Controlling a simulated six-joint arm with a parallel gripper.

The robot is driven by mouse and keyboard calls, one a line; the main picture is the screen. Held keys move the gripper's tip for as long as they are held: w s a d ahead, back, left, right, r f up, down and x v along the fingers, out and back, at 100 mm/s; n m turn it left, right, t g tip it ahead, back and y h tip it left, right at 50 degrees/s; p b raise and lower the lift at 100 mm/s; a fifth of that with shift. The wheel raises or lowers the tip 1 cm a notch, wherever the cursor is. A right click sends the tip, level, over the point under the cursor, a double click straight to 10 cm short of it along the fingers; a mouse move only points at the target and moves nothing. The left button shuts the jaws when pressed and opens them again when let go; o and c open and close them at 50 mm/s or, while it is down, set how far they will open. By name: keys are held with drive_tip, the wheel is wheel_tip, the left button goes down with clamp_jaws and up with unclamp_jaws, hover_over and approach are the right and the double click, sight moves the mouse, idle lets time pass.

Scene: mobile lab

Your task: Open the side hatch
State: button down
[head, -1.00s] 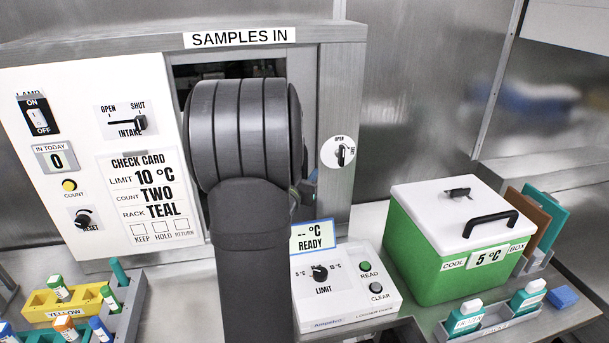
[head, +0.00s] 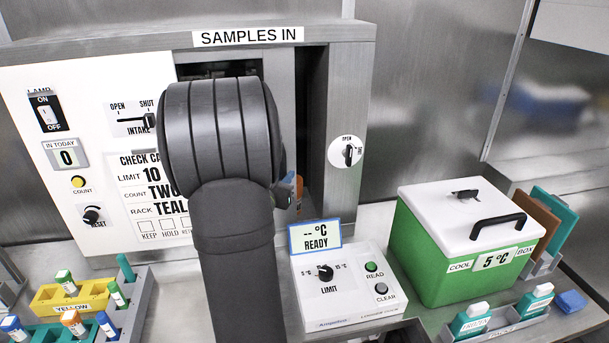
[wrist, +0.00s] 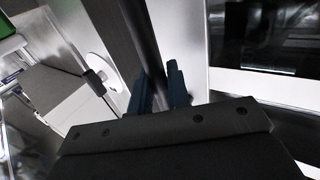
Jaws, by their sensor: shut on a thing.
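The side hatch (head: 279,85) is a grey upright panel under the SAMPLES IN sign, partly hidden behind my arm. A narrow dark gap shows between its right edge and the frame post. A black latch knob (head: 348,154) on a white disc sits on that post, standing roughly upright under the word OPEN. The knob also shows in the wrist view (wrist: 96,82). My gripper (wrist: 160,88) has its dark blue fingers closed about a narrow upright part of the hatch. The exact contact is dark and hard to see. In the head view my arm hides the fingertips.
The LIMIT reader box (head: 337,290) stands below the hatch, close to my wrist. A green cool box (head: 425,261) stands to the right. Racks with vials (head: 140,290) are at the lower left. A white switch panel (head: 90,100) is left of my arm.

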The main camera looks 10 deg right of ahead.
drive_tip(key=a, duration=1.7)
drive_tip(key=shift+a, duration=0.1)
drive_tip(key=c, duration=1.4)
unclamp_jaws()
drive_tip(key=shift+c, duration=0.2)
drive_tip(key=v, duration=1.7)
drive_tip(key=shift+s, duration=0.2)
drive_tip(key=shift+a, duration=0.1)
drive_tip(key=x, duration=1.7)
drive_tip(key=shift+w, duration=0.2)
